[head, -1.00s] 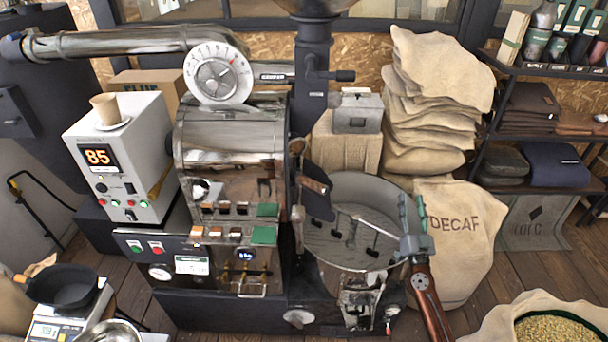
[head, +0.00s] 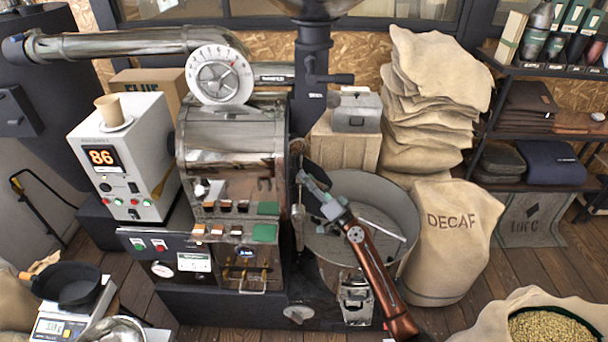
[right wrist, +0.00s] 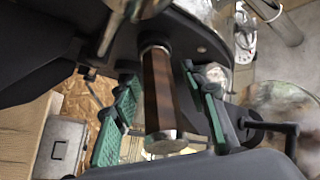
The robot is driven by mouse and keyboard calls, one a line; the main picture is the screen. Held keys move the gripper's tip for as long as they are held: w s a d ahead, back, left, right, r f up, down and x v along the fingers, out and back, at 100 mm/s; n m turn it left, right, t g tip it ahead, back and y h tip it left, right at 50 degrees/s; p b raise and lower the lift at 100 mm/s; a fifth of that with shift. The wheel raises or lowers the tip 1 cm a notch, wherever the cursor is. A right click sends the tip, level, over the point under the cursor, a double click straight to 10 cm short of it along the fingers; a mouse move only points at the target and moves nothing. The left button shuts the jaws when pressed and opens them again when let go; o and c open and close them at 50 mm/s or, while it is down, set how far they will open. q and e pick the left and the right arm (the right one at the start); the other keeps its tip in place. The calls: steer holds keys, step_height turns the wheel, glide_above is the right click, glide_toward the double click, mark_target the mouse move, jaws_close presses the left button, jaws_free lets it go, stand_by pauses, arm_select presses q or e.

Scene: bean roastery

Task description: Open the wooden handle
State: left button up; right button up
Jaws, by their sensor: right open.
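The wooden handle (right wrist: 158,95) shows in the right wrist view as a short brown bar with a silver end cap, jutting from a dark metal part of the roaster (head: 232,150). My right gripper (right wrist: 159,74) is open, with one green-padded finger on each side of the handle. Gaps show between the pads and the wood. In the head view, my right gripper (head: 308,183) is at the roaster's right front edge, above the cooling tray (head: 400,190), and I cannot make out the handle clearly behind it. My left gripper is not in view.
The round cooling tray lies below my right arm. A DECAF sack (head: 455,240) and stacked sacks (head: 432,100) stand to its right. A control box (head: 125,160) with a paper cup stands left of the roaster. An open bean sack (head: 480,325) is at the lower right.

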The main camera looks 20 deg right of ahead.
steer(key=shift+x, duration=1.4)
steer(key=shift+c, duration=0.3)
jaws_close()
